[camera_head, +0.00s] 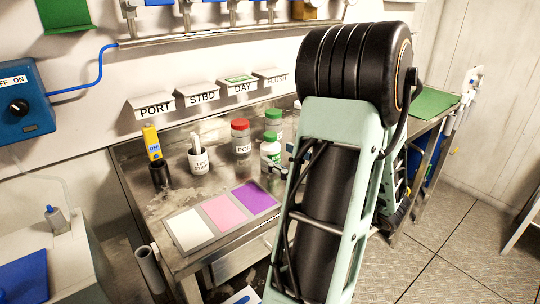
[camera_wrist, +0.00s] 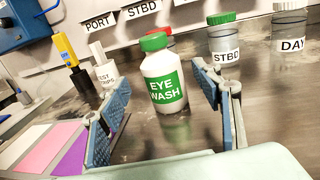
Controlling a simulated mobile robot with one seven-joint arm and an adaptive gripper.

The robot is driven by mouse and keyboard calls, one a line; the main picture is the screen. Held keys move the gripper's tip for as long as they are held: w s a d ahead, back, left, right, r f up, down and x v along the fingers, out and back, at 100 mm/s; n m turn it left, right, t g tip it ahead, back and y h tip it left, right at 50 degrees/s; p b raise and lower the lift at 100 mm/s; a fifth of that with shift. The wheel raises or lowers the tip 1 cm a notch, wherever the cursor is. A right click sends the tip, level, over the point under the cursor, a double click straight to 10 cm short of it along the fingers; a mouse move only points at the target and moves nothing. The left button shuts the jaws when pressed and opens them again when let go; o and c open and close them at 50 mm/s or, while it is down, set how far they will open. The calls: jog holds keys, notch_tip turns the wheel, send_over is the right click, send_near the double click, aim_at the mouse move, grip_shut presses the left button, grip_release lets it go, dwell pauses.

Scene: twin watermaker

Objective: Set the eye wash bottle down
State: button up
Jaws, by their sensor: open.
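The eye wash bottle (camera_wrist: 163,82) is white with a green cap and a green label. It stands upright on the steel bench (camera_wrist: 60,110) in the wrist view. In the head view the bottle (camera_head: 270,153) is beside my arm, near the jars. My gripper (camera_wrist: 164,75) is open, with one finger on each side of the bottle in the wrist view. Gaps show between the bottle and both fingers; I cannot tell exactly how deep it sits between them. In the head view my arm hides most of the gripper.
A red-capped jar (camera_head: 241,137) stands close behind the bottle. The STBD jar (camera_wrist: 222,40) and DAY jar (camera_wrist: 289,30) stand to the right. A mat with colour cards (camera_head: 222,216) lies at the front.

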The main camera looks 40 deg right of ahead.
aim_at(278, 152)
jog(key=w, duration=0.4)
jog(key=shift+w+r, duration=0.2)
jog(key=shift+w, duration=0.2)
jog(key=c, duration=1.5)
jog(key=shift+c, duration=0.2)
